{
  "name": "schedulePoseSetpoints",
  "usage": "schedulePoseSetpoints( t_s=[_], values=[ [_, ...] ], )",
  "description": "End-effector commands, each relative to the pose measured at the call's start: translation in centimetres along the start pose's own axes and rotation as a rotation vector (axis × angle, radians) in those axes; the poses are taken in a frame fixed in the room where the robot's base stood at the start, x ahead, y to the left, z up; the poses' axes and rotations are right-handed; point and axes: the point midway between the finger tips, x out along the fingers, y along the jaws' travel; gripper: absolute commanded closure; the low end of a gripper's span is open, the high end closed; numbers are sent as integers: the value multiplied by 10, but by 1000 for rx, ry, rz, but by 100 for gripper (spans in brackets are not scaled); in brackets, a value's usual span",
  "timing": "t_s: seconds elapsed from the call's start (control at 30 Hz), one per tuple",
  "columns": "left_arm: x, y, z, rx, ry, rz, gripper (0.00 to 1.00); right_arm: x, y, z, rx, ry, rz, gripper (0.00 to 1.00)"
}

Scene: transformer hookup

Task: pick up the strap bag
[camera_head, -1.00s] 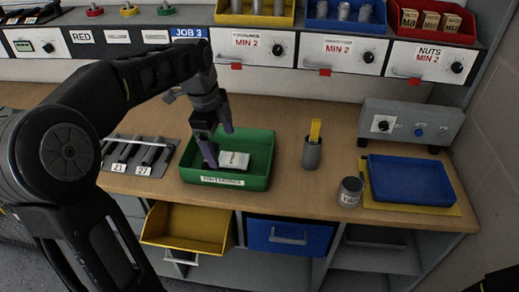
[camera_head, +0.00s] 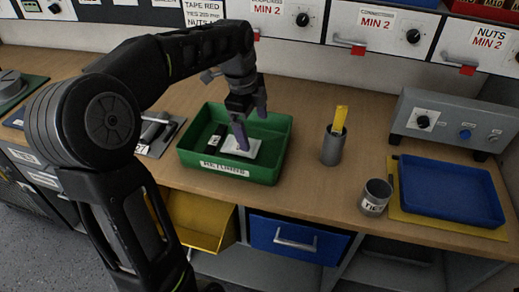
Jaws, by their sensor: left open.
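A small white packet (camera_head: 239,148), which looks like the strap bag, lies in the green tray (camera_head: 272,173) on the bench. My left gripper (camera_head: 252,127) is over the tray with its fingers apart and pointing down. One fingertip is over the packet and hides part of it; the other is farther back. I cannot tell whether the near finger touches the packet. Nothing shows between the fingers. My right gripper is out of view.
A dark item (camera_head: 214,139) lies in the tray's left part. Right of the tray stand a grey cup with a yellow item (camera_head: 332,146), a grey tin (camera_head: 375,197) and a blue tray (camera_head: 450,192). A yellow bin (camera_head: 198,222) sits below the bench edge.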

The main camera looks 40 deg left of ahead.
Motion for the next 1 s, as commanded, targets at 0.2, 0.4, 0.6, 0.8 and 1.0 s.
schedulePoseSetpoints(
  t_s=[0.2, 0.4, 0.6, 0.8, 1.0],
  values=[
    [16, 1, 0, 0, 0, 4, 7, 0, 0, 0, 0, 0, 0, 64],
    [27, 0, 0, -1, 0, 0, 7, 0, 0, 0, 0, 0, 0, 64],
    [27, 0, 0, 0, 0, 0, 7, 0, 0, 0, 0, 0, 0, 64],
    [43, 0, 0, -1, 1, 3, 7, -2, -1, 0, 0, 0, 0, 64],
    [72, -1, 1, 0, 0, 3, 7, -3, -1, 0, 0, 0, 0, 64]
  ],
)
